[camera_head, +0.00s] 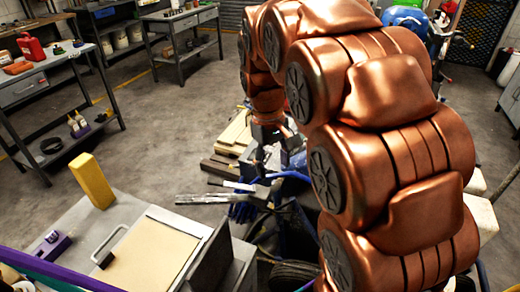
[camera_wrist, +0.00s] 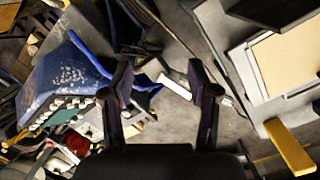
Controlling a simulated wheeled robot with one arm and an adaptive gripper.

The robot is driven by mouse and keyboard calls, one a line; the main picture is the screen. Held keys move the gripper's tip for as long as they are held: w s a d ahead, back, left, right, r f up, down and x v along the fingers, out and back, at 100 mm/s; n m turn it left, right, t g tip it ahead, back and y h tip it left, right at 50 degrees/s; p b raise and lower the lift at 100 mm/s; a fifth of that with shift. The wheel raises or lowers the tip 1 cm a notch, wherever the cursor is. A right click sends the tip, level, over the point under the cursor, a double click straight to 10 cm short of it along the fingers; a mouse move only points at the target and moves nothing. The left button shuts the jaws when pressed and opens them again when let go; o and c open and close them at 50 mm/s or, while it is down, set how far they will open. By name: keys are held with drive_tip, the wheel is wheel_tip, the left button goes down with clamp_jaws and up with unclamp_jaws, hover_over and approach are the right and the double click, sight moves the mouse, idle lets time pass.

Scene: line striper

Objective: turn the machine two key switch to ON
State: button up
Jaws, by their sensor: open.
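My gripper (camera_head: 272,160) hangs at the end of my copper arm, over cluttered blue equipment (camera_head: 290,190) in the middle of the head view. In the wrist view my gripper (camera_wrist: 160,78) has its two dark fingers spread apart with nothing between them. A blue machine body with white specks (camera_wrist: 70,78) lies left of the fingers in the wrist view, apart from them. I cannot make out a key switch or an ON mark in either view. My arm hides much of the equipment behind it in the head view.
A grey bench with a tan panel (camera_head: 155,262) stands at the front left, with a yellow block (camera_head: 93,181) at its edge. It also shows in the wrist view (camera_wrist: 289,147). Stacked boards (camera_head: 232,140) lie beyond my gripper. The concrete floor (camera_head: 150,125) at left is clear.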

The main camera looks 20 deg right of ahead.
drive_tip(key=w+d+f+n+p, duration=0.1)
drive_tip(key=w+d+f+n, duration=0.15)
drive_tip(key=w, duration=0.65)
drive_tip(key=w+d+f+n, duration=0.1)
drive_tip(key=w+d+f, duration=0.2)
drive_tip(key=w, duration=0.6)
drive_tip(key=w+d+f+n+p, duration=0.1)
drive_tip(key=w+d+f, duration=0.15)
drive_tip(key=w, duration=0.65)
drive_tip(key=w+f, duration=0.2)
drive_tip(key=w+d+f+n, duration=0.1)
drive_tip(key=w+f, duration=0.1)
drive_tip(key=f, duration=0.1)
drive_tip(key=w+d+f+n+t+p, duration=0.1)
drive_tip(key=f, duration=0.2)
drive_tip(key=shift+w+d+y, duration=0.1)
drive_tip(key=shift+w+y, duration=0.2)
drive_tip(key=shift+w, duration=0.1)
drive_tip(key=shift+w+d+f+n+p, duration=0.1)
drive_tip(key=shift+w+f+n+p, duration=0.1)
drive_tip(key=shift+f, duration=0.3)
drive_tip(key=shift+w+d+f+n+p, duration=0.1)
drive_tip(key=shift+f+n+p, duration=0.05)
drive_tip(key=shift+f, duration=0.35)
drive_tip(key=shift+s+f, duration=0.15)
drive_tip(key=shift+f, duration=0.6)
drive_tip(key=shift+a+f+p, duration=0.15)
drive_tip(key=shift+f+p, duration=0.85)
drive_tip(key=shift+f, duration=1.6)
